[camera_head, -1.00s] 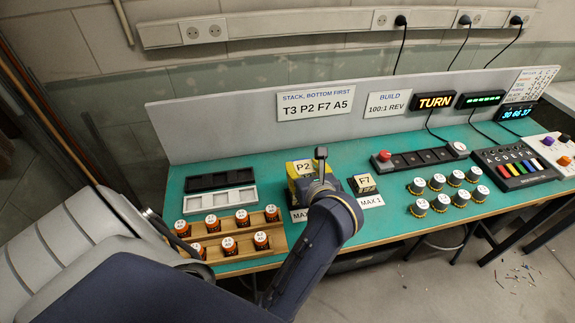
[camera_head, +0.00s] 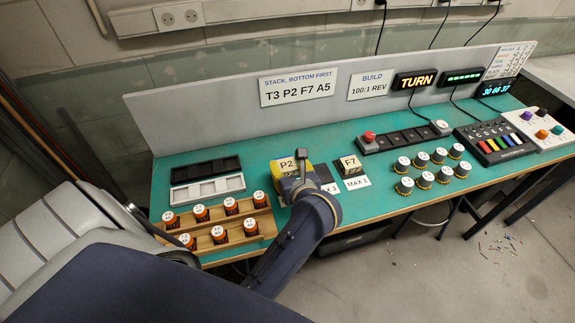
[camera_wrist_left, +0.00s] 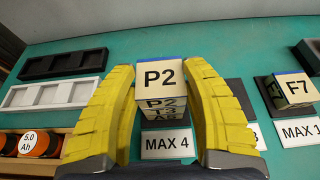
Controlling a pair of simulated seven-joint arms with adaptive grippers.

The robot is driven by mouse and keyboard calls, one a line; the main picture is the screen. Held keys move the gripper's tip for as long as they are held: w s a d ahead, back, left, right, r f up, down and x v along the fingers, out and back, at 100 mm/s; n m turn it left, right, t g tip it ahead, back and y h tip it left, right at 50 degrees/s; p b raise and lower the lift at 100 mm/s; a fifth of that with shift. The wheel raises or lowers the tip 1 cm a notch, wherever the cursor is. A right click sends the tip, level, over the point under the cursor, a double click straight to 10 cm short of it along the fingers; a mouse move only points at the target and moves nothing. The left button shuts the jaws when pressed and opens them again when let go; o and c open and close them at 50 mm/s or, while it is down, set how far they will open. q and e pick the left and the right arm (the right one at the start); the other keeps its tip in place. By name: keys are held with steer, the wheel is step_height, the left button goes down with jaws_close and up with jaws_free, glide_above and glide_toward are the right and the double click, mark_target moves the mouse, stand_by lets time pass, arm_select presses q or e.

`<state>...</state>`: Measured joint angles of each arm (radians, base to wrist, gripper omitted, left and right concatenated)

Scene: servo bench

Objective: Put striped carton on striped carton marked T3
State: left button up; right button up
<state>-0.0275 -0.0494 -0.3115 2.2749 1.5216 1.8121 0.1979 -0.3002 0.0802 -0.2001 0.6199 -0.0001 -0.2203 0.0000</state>
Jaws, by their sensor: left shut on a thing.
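The P2 carton (camera_wrist_left: 160,76) is held between the yellow fingers of my left gripper (camera_wrist_left: 160,85). It is upright, with its white P2 label on top; in the head view the carton (camera_head: 287,166) shows partly behind my gripper (camera_head: 299,168). I cannot tell whether P2 touches T3. The stack stands behind the MAX 4 sign (camera_wrist_left: 167,146). My right gripper is not in view.
The F7 carton (camera_head: 350,164) stands to the right by the MAX 1 sign (camera_head: 356,183). An empty dark pad (camera_wrist_left: 240,97) lies between it and the stack. Black and white trays (camera_head: 207,187) and a wooden battery rack (camera_head: 212,247) are to the left. Several capped jars (camera_head: 423,181) stand right.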

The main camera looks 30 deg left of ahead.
mark_target(287, 166)
arm_select(q)
steer(key=o, duration=1.1)
steer(key=shift+o, duration=0.2)
steer(key=shift+r, duration=0.1)
steer(key=shift+r, duration=0.1)
steer(key=shift+v, duration=2)
